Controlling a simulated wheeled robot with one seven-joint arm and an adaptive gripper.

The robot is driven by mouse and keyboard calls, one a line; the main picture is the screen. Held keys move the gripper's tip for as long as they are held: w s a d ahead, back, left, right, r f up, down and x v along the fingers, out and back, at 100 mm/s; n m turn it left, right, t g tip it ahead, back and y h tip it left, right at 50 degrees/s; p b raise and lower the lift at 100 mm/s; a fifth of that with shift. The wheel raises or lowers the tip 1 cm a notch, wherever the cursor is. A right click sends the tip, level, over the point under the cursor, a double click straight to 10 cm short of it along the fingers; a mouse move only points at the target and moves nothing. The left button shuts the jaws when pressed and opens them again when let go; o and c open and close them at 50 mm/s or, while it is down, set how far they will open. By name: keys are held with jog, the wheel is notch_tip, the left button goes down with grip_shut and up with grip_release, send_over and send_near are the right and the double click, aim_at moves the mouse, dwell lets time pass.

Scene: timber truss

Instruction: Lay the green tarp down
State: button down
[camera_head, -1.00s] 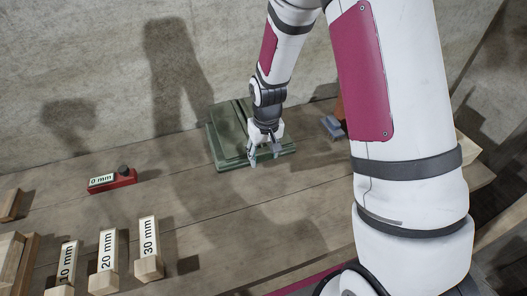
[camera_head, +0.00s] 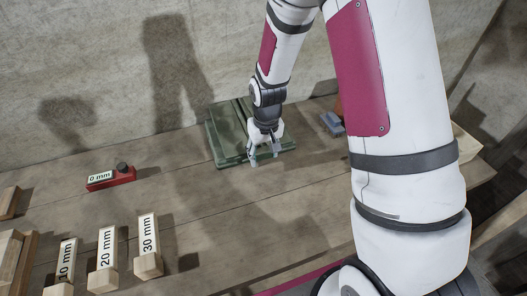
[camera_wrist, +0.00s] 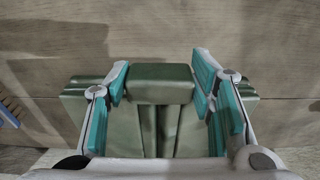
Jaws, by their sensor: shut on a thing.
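The green tarp (camera_head: 225,133) is a folded, flat bundle on the wooden bench, close to the concrete wall. My gripper (camera_head: 262,160) points down at its front edge. In the wrist view the tarp (camera_wrist: 160,84) fills the space between the two teal-padded fingers, and my gripper (camera_wrist: 160,92) is shut on a raised front roll of it. The tarp appears to rest on the bench; whether any part is lifted is hard to tell. My wrist hides part of its right half.
A red block marked 0 mm (camera_head: 111,178) lies to the left. Wooden blocks marked 10 mm (camera_head: 66,262), 20 mm (camera_head: 107,250) and 30 mm (camera_head: 148,236) stand at the front left. A grey-headed tool (camera_head: 332,124) lies right of the tarp. The middle of the bench (camera_head: 230,220) is clear.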

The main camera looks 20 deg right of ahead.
jog(key=shift+f+b, duration=0.3)
jog(key=shift+f, duration=0.5)
jog(key=c, duration=0.6)
grip_release()
jog(key=shift+c, duration=0.2)
jog(key=shift+s+r+p, duration=0.15)
jog(key=shift+r+p, duration=0.6)
jog(key=shift+r, duration=0.95)
jog(key=shift+s+r+p, duration=0.15)
jog(key=shift+r+p, duration=0.6)
jog(key=shift+r, duration=1.05)
jog(key=shift+r+p, duration=0.7)
jog(key=shift+r, duration=1.25)
jog(key=shift+r, duration=0.1)
